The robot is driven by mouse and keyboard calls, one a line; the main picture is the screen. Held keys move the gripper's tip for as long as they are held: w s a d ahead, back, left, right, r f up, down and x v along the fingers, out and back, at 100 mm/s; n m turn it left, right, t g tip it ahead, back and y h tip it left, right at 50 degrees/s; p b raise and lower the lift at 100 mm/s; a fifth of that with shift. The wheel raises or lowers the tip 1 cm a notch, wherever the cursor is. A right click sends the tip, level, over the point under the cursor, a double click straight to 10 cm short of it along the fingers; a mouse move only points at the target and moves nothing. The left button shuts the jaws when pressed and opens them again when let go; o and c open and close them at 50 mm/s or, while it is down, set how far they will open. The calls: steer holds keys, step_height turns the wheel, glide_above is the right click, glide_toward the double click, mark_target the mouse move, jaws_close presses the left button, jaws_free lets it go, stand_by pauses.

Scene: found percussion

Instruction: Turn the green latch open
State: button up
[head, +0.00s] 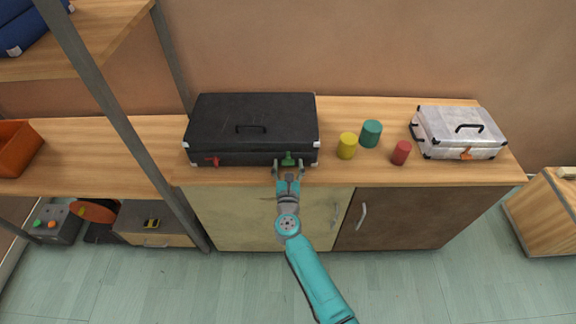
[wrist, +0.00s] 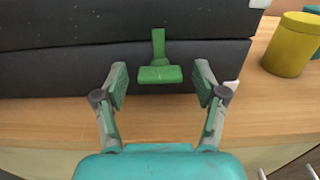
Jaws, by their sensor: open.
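The green latch (head: 288,160) is on the front face of a black case (head: 252,113), near its right end. In the wrist view the latch (wrist: 159,72) has an upright stem and a wide crosswise tab at its lower end. My gripper (head: 288,168) is in front of the case; in the wrist view my gripper (wrist: 161,85) has its fingers spread, one on each side of the latch. A gap shows between each finger and the tab. A red latch (head: 212,160) is near the case's left end. The case's lid looks shut.
A yellow cylinder (head: 347,146), a teal cylinder (head: 371,133) and a red cylinder (head: 401,152) stand right of the case. A white case (head: 458,131) with an orange latch (head: 466,153) is farther right. A metal shelf post (head: 120,120) rises at the left.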

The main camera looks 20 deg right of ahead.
steer(key=c, duration=1.1)
steer(key=shift+c, duration=0.2)
steer(key=shift+n, duration=0.3)
steer(key=n, duration=1.3)
steer(key=shift+a, duration=0.1)
steer(key=shift+n, duration=2.1)
